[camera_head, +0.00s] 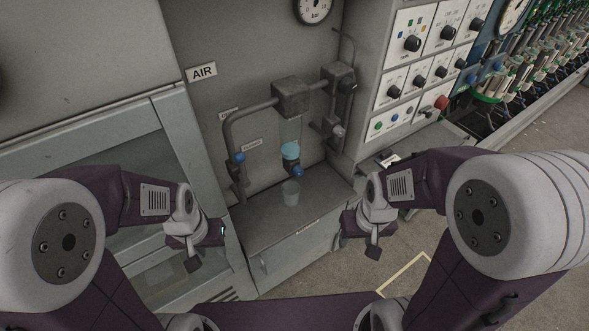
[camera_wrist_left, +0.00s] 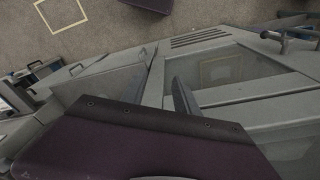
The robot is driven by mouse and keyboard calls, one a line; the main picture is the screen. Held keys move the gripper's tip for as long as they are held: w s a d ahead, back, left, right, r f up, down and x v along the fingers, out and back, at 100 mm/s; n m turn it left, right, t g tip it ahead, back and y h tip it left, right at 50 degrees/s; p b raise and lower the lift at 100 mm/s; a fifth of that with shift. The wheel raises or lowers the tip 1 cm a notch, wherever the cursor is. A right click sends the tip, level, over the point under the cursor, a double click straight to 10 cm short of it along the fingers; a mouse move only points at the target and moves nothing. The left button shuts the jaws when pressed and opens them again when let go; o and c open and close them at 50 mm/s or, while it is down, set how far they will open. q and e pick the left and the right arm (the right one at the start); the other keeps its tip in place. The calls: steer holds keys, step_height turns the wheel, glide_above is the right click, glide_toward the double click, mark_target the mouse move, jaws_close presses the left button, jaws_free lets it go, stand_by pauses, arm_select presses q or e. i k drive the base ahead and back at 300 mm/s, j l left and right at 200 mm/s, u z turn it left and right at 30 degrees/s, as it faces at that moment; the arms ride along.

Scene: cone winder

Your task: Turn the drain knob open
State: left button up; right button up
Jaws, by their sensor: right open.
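A small blue knob (camera_head: 298,172) sits on the filter unit under a pale blue bowl (camera_head: 290,150), just above a clear cup (camera_head: 291,192) on the grey ledge; it looks like the drain knob. Another blue knob (camera_head: 239,158) is on the bent pipe to its left. Labels there are too small to read. My left gripper (camera_head: 208,248) is open and empty, low and left of the ledge, apart from both knobs. My right gripper (camera_head: 357,246) is open and empty, low and right of the ledge. The left wrist view shows no knob I can identify as the drain knob.
Grey pipes (camera_head: 262,104) and a valve block (camera_head: 291,97) surround the filter unit. A control panel (camera_head: 412,75) with black knobs and a red knob stands at right. The grey ledge (camera_head: 262,222) has free room around the cup. Cabinet doors (camera_head: 140,150) stand at left.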

mark_target(297, 171)
steer(key=i+l+u, duration=0.1)
steer(key=l+u, duration=1.25)
steer(key=k+l+u, duration=0.2)
steer(key=l+u, duration=0.25)
steer(key=k+l+u, duration=0.2)
steer(key=l+u, duration=0.25)
steer(key=k+l+u, duration=0.25)
steer(key=u, duration=0.2)
steer(key=k+l, duration=0.05)
steer(key=l, duration=0.05)
